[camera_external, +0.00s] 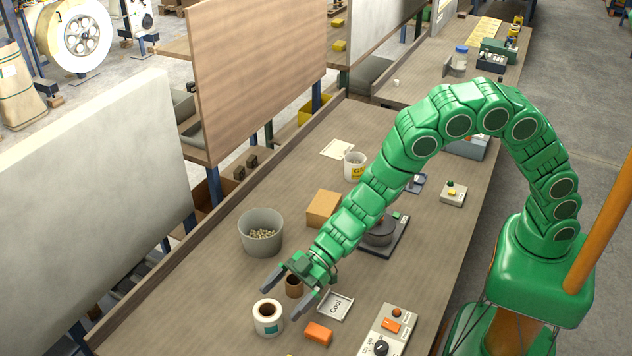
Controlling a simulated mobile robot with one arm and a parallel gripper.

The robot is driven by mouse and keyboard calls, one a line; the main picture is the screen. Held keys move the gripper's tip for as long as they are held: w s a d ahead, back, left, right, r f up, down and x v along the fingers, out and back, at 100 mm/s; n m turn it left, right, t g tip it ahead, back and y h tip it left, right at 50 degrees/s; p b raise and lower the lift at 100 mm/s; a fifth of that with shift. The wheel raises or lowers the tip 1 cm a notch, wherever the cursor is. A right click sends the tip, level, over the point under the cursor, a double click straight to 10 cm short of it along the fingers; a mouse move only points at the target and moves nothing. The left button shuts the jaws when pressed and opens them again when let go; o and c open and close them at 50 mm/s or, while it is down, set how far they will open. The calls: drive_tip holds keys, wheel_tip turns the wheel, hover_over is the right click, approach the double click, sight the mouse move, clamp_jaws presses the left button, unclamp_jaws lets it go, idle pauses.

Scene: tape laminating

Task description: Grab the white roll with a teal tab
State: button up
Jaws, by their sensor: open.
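The white roll (268,319) stands upright on the workbench (205,322), its round hole facing up and a teal tab (272,329) on its front side. My gripper (287,298) is open, its two grey fingers spread and pointing down toward the front left. The left finger is just above and behind the roll in the picture; the right finger is to the right of it. The roll looks clear of both fingers, though the exact height of the fingers is hard to tell. A brown roll (294,287) stands between and behind the fingers, partly hidden by my gripper.
A small tray marked Cool (336,305) and an orange block (318,333) lie close to the right finger. A grey bucket of pellets (261,232) stands behind left, a cardboard box (323,208) behind. A control box (388,331) sits front right. The bench left of the roll is clear.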

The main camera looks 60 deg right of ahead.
sight(273, 306)
drive_tip(key=x, duration=0.3)
drive_tip(key=shift+w+a+r, duration=0.15)
drive_tip(key=shift+w+a, duration=0.05)
drive_tip(key=shift+w+a+f, duration=0.25)
drive_tip(key=shift+a+f, duration=0.1)
drive_tip(key=shift+a, duration=0.25)
drive_tip(key=c, duration=1.1)
drive_tip(key=shift+r, duration=0.1)
